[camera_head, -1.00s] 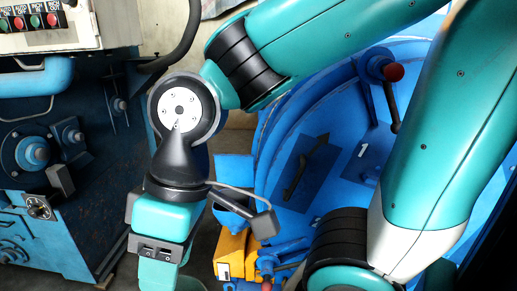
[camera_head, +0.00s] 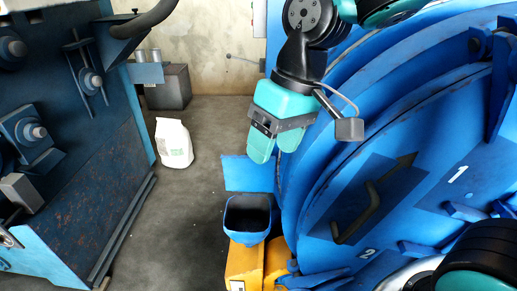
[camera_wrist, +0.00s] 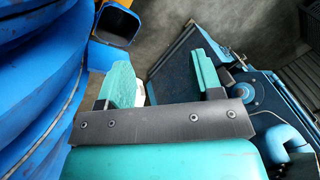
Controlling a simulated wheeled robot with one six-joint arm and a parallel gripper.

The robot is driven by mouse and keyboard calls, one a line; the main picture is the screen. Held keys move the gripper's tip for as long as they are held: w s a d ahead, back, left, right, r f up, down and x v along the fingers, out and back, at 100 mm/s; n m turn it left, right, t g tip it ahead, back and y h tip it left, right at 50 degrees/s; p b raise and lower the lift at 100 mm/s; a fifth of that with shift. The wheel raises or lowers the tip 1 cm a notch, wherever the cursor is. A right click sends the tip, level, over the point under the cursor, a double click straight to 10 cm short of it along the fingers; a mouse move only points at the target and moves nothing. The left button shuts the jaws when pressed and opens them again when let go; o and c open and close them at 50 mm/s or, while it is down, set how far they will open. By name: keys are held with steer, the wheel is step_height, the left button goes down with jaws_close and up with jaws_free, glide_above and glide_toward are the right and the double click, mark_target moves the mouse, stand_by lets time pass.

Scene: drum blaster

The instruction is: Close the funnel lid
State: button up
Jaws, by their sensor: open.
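The blue funnel (camera_head: 247,232) stands low beside the big blue drum, with its dark mouth open upward. Its flat blue lid (camera_head: 247,173) is open, standing away from the mouth on the far side. The funnel (camera_wrist: 118,38) also shows at the top of the wrist view, and a blue panel that looks like the lid (camera_wrist: 101,57) is just below it. My gripper (camera_head: 276,146) is open, with its teal fingers apart and nothing held. It appears above and beyond the lid in the head view, not touching it. The wrist view shows both fingers (camera_wrist: 165,80) spread.
The blue drum (camera_head: 400,130) with a handle fills the right side. A dark blue machine (camera_head: 90,190) stands on the left. A white bag (camera_head: 174,143) stands on the floor between them. Yellow parts (camera_head: 243,262) sit below the funnel. The floor between machine and bag is clear.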

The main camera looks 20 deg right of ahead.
steer(key=w+d+f+m+h, duration=0.2)
steer(key=w+m, duration=0.3)
steer(key=w, duration=1.4)
steer(key=m+h+p, duration=0.1)
steer(key=m, duration=0.3)
glide_above(249, 171)
steer(key=w+d, duration=0.1)
steer(key=w, duration=0.2)
step_height(249, 171, down, 7)
step_height(249, 171, down, 16)
steer(key=p, duration=0.2)
steer(key=shift+s+f+p, duration=0.1)
steer(key=shift+f+p, duration=0.15)
steer(key=shift+p, duration=0.1)
jaws_close()
steer(key=shift+s+a, duration=0.1)
